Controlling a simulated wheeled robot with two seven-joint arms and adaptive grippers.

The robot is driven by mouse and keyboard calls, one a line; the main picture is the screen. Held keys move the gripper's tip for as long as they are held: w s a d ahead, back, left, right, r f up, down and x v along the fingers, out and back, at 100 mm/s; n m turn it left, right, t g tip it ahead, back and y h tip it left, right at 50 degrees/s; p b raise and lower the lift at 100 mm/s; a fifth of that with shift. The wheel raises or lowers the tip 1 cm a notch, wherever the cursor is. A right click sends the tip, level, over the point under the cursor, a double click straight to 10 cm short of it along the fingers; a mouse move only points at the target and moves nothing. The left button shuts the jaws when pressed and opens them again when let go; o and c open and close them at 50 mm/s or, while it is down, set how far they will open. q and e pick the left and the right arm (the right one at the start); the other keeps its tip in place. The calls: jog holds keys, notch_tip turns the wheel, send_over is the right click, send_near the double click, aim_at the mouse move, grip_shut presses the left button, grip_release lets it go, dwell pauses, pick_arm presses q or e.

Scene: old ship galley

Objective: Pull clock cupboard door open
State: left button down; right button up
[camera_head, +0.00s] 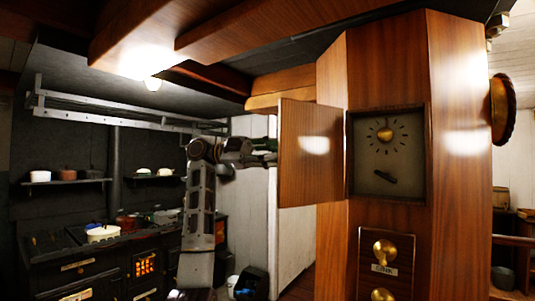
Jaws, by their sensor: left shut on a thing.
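The clock cupboard door (308,155), a square panel of reddish wood, stands swung out to the left of its opening. The clock cupboard (388,156) is set in a tall wooden column, and its dark clock face with a round dial shows fully. My left gripper (272,152) is at the door's left edge, shut on the door. Its fingertips are small and partly hidden there. My left arm rises from the bottom left and bends right towards the door. My right gripper is not in view.
A black stove (90,260) with pots stands at the left, under a metal rail (120,112). Wooden beams (215,40) cross overhead.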

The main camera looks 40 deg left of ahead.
pick_arm(q)
jog(key=shift+w+d+f, duration=0.15)
jog(key=shift+w, duration=0.35)
jog(key=c, duration=1.4)
grip_release()
jog(key=shift+o, duration=1.2)
jog(key=shift+w+d, duration=0.1)
jog(key=shift+d, duration=0.4)
jog(key=shift+w+a, duration=0.15)
jog(key=shift+a, duration=0.35)
jog(key=v, duration=0.7)
jog(key=w+v, duration=0.1)
jog(key=v, duration=0.2)
jog(key=shift+s+a+f, duration=0.1)
jog(key=shift+a+f, duration=0.1)
jog(key=shift+a, duration=0.2)
